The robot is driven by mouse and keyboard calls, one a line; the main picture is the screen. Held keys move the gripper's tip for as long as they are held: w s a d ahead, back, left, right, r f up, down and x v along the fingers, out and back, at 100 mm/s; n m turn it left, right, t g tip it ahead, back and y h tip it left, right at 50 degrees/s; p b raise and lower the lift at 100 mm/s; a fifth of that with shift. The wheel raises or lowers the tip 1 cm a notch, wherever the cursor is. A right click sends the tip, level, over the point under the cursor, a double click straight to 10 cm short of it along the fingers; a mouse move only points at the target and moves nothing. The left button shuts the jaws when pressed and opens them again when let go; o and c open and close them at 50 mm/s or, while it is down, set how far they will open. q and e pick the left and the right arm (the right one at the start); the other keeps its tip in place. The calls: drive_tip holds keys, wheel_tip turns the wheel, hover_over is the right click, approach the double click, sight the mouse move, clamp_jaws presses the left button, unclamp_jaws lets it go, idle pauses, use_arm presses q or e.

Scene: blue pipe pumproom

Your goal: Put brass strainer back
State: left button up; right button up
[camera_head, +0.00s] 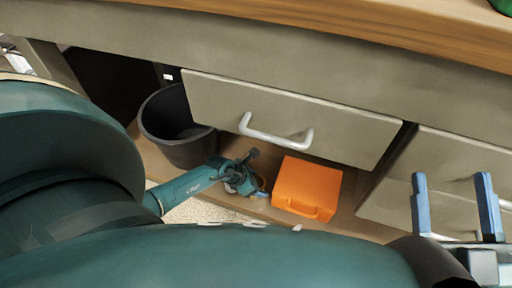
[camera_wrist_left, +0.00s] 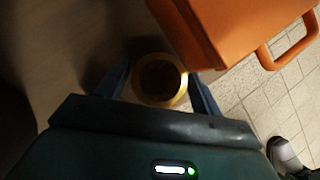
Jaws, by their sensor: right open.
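The brass strainer (camera_wrist_left: 160,80) shows in the left wrist view as a round brass ring with a dark middle. It lies between the two blue fingers of my left gripper (camera_wrist_left: 160,88). The right finger looks close against its rim; I cannot tell whether both fingers press on it. In the head view my left gripper (camera_head: 260,190) is low, just left of the orange box (camera_head: 306,188), and the strainer is mostly hidden there. My right gripper (camera_head: 456,208) is open and empty at the right, with its two blue fingers apart.
The orange box stands close beside the left gripper, its handle facing the front. A dark bin (camera_head: 172,128) stands to the left. A grey drawer (camera_head: 290,115) with a white handle (camera_head: 275,133) hangs above, below a wooden worktop (camera_head: 360,28). Light floor tiles (camera_wrist_left: 262,100) lie beside the box.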

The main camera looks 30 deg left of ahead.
use_arm(q)
drive_tip(key=shift+r, duration=0.3)
drive_tip(key=p+v, duration=0.6)
drive_tip(key=v, duration=0.5)
drive_tip(key=shift+s+r+p, duration=0.25)
drive_tip(key=shift+r+p, duration=0.05)
drive_tip(key=shift+p, duration=0.1)
use_arm(e)
drive_tip(key=h, duration=0.1)
drive_tip(key=f+g, duration=0.1)
drive_tip(key=s+f+h, duration=0.1)
drive_tip(key=shift+d+f+m+g+h, duration=0.15)
drive_tip(key=shift+d+m+g+h, duration=0.15)
drive_tip(key=shift+m, duration=0.1)
